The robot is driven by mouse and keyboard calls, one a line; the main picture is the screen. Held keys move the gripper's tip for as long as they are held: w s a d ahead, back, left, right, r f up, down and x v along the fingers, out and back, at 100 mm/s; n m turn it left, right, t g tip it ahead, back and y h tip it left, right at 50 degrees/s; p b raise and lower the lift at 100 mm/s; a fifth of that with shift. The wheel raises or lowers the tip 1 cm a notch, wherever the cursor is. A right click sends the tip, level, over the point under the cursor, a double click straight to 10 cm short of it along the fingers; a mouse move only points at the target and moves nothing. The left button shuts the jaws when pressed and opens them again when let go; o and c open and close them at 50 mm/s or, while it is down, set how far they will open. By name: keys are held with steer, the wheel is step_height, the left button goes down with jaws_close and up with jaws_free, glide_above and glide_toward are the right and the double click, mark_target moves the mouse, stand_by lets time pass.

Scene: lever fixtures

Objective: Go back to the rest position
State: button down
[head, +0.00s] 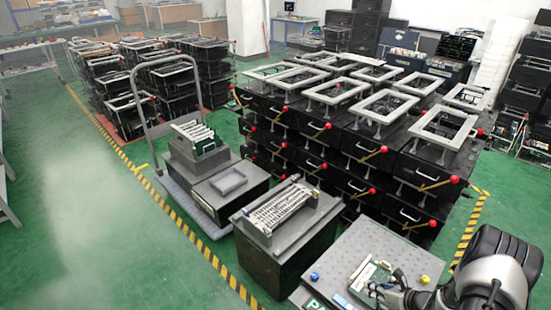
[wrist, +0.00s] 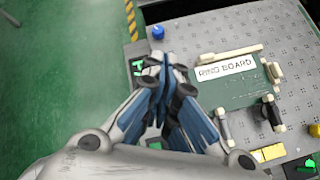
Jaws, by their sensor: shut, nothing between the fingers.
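My gripper (wrist: 167,78) is shut and empty in the wrist view, its fingertips together above the left edge of a grey perforated plate (wrist: 290,45). In the head view my gripper (head: 374,291) is at the bottom right, low over the same plate (head: 372,238) and partly covering it. A green board labelled "RING BOARD" (wrist: 228,82) lies on the plate to the right of my fingers. A blue knob (wrist: 158,32) stands beyond my fingertips. I cannot tell whether the fingers touch anything.
Stacked black fixtures with grey frames and red-knobbed levers (head: 385,150) stand behind the plate. A grey-topped box with a slotted rack (head: 280,207) and a trolley (head: 205,165) stand to the left. Green floor (head: 90,220) is open at the left beyond the striped line.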

steer(key=w+a+r+n+g+y, duration=0.15)
steer(key=a+r+n, duration=0.45)
steer(key=r, duration=0.6)
steer(key=w+a+r+n+g, duration=0.15)
steer(key=a+r+n, duration=0.45)
steer(key=r, duration=0.6)
steer(key=s+a+r+n+g+h, duration=0.1)
steer(key=s+a+r+n, duration=0.3)
steer(key=a+r+n, duration=0.15)
steer(key=s+a+r+n+g, duration=0.2)
steer(key=s+a+r+n, duration=0.25)
steer(key=r, duration=0.25)
steer(key=s+r+n+t+h, duration=0.1)
steer(key=s+r+n, duration=0.3)
steer(key=s, duration=0.5)
steer(key=s+r+n+t+h, duration=0.1)
steer(key=s+r+n+h, duration=0.3)
steer(key=s+n, duration=0.3)
steer(key=shift+s+a+r+n+h, duration=0.3)
steer(key=shift+s+a+r+h, duration=0.05)
steer(key=shift+s, duration=1.05)
